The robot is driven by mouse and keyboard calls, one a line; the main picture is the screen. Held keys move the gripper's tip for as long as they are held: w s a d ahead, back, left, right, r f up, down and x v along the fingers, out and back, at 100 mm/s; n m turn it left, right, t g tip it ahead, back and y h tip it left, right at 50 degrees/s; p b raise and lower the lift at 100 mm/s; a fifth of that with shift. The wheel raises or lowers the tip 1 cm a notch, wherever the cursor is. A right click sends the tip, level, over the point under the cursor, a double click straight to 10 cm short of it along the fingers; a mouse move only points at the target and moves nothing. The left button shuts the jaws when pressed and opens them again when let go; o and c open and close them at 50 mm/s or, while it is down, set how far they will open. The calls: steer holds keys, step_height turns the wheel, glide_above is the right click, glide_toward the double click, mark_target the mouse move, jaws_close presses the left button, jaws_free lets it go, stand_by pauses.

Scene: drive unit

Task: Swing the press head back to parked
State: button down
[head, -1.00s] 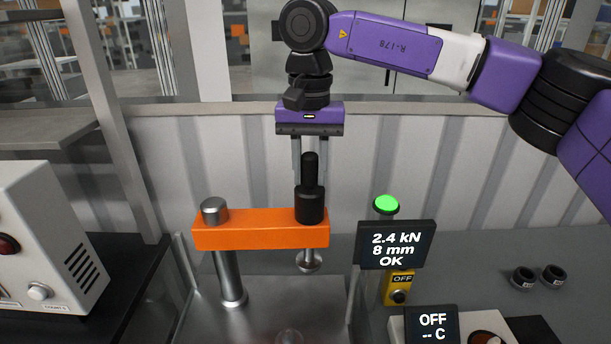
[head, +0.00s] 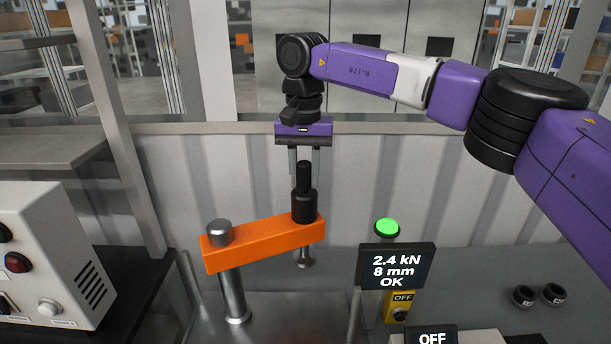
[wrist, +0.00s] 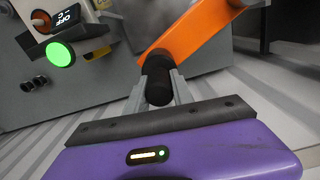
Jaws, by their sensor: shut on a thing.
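The press head is an orange arm (head: 262,243) on a steel post (head: 233,295) at its left end. A black cylinder with a narrower black handle (head: 304,178) stands upright on its right end, and a steel ram (head: 305,257) hangs below. The orange arm slants away from me toward its right end. My gripper (head: 304,172) points down from above, its fingers on either side of the handle. In the wrist view the grey fingers flank the black handle (wrist: 158,88), with the orange arm (wrist: 190,32) beyond. The gripper is shut on the handle.
A display (head: 395,266) reads 2.4 kN, 8 mm, OK, below a lit green button (head: 387,227). A yellow OFF switch box (head: 399,306) stands there. Two dark rings (head: 538,295) lie at right. A white control box (head: 45,255) is at left. A ribbed wall stands behind.

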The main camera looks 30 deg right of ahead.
steer(key=shift+r, duration=0.1)
steer(key=c, duration=1.1)
jaws_free()
steer(key=shift+a, duration=0.1)
step_height(320, 180, up, 8)
steer(key=shift+f+b, duration=0.15)
steer(key=shift+b, duration=0.7)
